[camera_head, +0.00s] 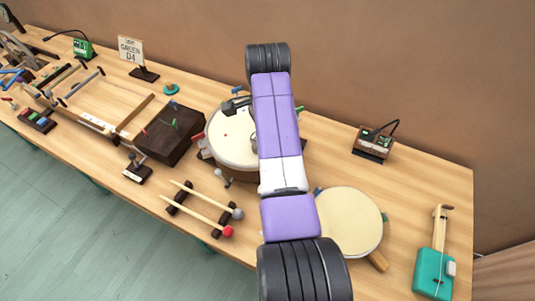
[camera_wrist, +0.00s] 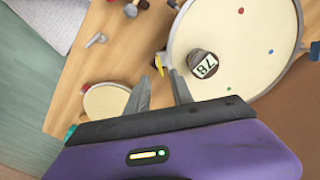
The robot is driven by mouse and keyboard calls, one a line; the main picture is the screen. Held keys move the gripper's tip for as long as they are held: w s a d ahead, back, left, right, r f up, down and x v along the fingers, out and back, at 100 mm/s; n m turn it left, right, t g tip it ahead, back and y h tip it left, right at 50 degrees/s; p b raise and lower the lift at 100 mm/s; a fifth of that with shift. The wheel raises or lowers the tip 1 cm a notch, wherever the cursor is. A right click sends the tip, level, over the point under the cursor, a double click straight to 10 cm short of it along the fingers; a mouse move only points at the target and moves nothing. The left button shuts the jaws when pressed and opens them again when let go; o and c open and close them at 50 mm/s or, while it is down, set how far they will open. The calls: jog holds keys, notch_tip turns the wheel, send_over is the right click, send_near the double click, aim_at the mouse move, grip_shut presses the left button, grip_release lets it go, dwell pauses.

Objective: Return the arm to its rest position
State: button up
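My purple and black arm (camera_head: 278,120) reaches up the middle of the head view, across the table and over the big round drum (camera_head: 230,140). My gripper (camera_wrist: 165,68) shows in the wrist view with two grey fingers, a gap between their tips and nothing held. It is above the table, beside the drum head (camera_wrist: 255,40). A small dark cylinder with a white number label (camera_wrist: 204,66) stands on the drum, apart from the fingers. My arm hides part of the drum in the head view.
A pale paddle drum (camera_head: 345,222) lies right of my arm, near a teal stringed instrument (camera_head: 434,270). A small meter box (camera_head: 373,144) stands behind. Left are two mallets on a rack (camera_head: 200,208), a dark box (camera_head: 170,135) and a sign (camera_head: 132,50). Bare wood shows at back right.

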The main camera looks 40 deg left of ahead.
jog(key=shift+r, duration=0.45)
dwell(0.3)
